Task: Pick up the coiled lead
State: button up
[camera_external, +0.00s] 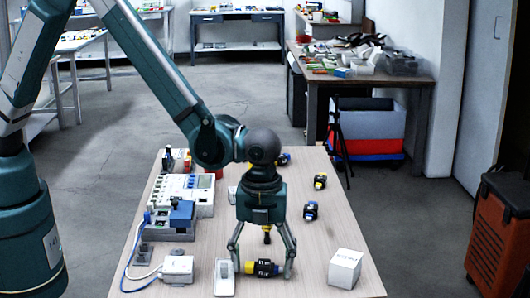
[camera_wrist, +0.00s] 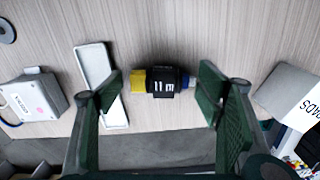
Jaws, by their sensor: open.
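My gripper (camera_external: 263,268) is open, low over the front of the table, with its fingers pointing down. A black cylindrical piece (camera_external: 264,268) with a yellow end lies between the fingers. In the wrist view this piece (camera_wrist: 163,82) lies crosswise between the spread fingertips (camera_wrist: 158,90), with gaps at both ends; a blue bit shows at its right end. No plainly coiled lead shows; I cannot tell whether this piece is it. A loose blue and white cable (camera_external: 132,270) curves along the table's left edge, left of my gripper.
A shallow white tray (camera_external: 224,285) lies close by the left finger. A white box (camera_external: 345,268) stands to the right, a grey-white box (camera_external: 178,268) to the left. Devices (camera_external: 182,190) line the left edge.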

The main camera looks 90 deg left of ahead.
aim_at(262, 263)
dwell(0.5)
jog(key=c, duration=1)
jog(key=shift+r, duration=0.1)
jog(key=shift+r+p, duration=0.7)
jog(key=shift+r, duration=4.2)
